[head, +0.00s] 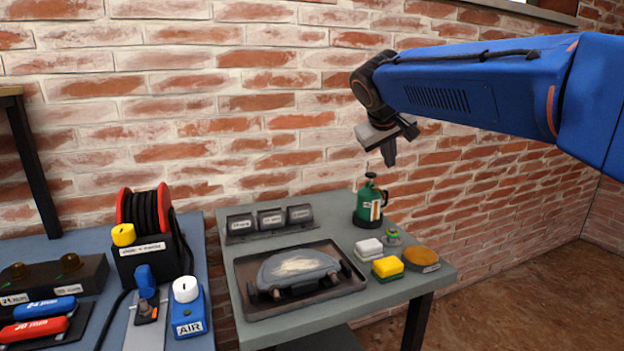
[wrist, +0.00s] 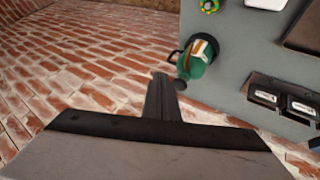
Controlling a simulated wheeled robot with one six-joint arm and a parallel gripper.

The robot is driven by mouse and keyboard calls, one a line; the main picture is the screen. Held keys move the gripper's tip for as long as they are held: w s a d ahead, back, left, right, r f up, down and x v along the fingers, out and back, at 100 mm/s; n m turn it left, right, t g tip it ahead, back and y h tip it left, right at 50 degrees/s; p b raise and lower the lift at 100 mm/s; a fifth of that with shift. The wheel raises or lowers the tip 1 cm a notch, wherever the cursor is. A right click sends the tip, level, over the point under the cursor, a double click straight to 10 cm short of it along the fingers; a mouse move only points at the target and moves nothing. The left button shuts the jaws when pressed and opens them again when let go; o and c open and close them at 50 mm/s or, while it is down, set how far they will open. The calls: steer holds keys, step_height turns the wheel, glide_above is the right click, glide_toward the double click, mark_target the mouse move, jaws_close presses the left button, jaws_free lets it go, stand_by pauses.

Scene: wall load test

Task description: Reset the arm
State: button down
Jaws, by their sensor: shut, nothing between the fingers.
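My gripper (head: 389,158) hangs from the blue arm, pointing down, above the back right part of the grey-green table (head: 345,198). In the wrist view my gripper (wrist: 164,92) shows as dark fingers closed together with nothing between them. Beside and below it stands a green bottle (head: 368,203) with a dark pump top and a handle, upright on a dark round base. The same green bottle (wrist: 197,60) is close to the fingertips in the wrist view. I cannot tell whether they touch.
A tray (head: 349,290) with a grey curved part lies on the table. A blue bench (head: 206,264) with a cable reel (head: 146,221) stands left. The brick wall (head: 250,100) is behind.

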steer(key=s+d+f+m+y, duration=0.1)
steer(key=s+f, duration=0.7)
steer(key=s, duration=0.4)
steer(key=s+d+f+g+y, duration=0.1)
steer(key=s+d+f, duration=0.1)
steer(key=s+f, duration=0.7)
steer(key=s+d+f+m+g+y, duration=0.1)
steer(key=s+f+y, duration=0.1)
steer(key=s+f, duration=0.7)
steer(key=s, duration=0.6)
steer(key=shift+d+f+m, duration=0.15)
steer(key=shift+d+m, duration=0.15)
